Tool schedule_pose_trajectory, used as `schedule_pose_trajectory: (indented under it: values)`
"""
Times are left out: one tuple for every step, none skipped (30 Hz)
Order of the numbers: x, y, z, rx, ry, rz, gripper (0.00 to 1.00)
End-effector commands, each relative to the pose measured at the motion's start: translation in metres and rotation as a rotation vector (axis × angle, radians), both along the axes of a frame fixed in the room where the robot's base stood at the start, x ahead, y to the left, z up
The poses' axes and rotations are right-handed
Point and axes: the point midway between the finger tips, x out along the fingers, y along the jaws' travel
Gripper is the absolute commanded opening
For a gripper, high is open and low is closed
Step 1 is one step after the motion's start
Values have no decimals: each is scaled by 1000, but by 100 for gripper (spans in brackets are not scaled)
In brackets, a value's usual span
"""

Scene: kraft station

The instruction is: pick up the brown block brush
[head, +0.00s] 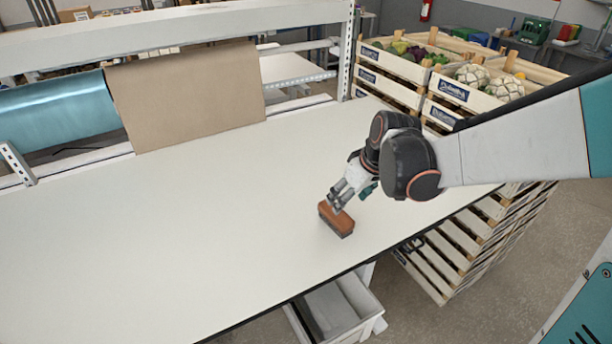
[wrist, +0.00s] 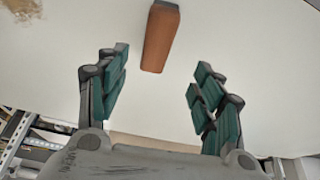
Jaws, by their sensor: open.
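The brown block brush (head: 337,218) lies on the white tabletop near the table's front right edge. In the wrist view the brush (wrist: 160,38) shows its brown block beyond the fingertips, between the lines of the two fingers. My gripper (head: 343,197) is just above and behind the brush in the head view. Its fingers with green pads are spread apart in the wrist view (wrist: 158,72), and nothing is between them. I cannot tell from the head view whether a finger touches the brush. The underside of the brush is mostly hidden.
The white table (head: 150,235) is clear to the left of the brush. A sheet of brown kraft paper (head: 190,95) and a teal roll (head: 55,110) stand at the back. Wooden crates with vegetables (head: 455,92) stand beyond the right edge. A grey drawer (head: 335,308) is below the front edge.

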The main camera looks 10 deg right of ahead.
Motion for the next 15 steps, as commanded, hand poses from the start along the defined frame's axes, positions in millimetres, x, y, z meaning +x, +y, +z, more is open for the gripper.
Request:
schedule_pose_trajectory:
  values:
    - [5,2,-12,0,0,1,61]
    - [7,3,-18,0,0,0,61]
    - [10,4,-25,0,0,0,61]
    - [12,5,-31,0,-1,0,61]
    - [13,5,-36,0,-1,0,61]
    - [16,6,-42,0,-1,0,61]
    - [17,7,-46,0,-1,0,61]
    - [19,8,-50,0,-1,0,61]
    - [21,8,-54,0,-1,0,61]
    - [22,9,-57,0,-1,0,61]
    - [23,9,-59,0,-1,0,61]
    - [23,10,-61,0,-1,0,61]
    - [24,10,-62,0,-1,0,61]
    - [24,10,-63,0,-1,0,61]
    - [25,10,-64,0,-1,-1,61]
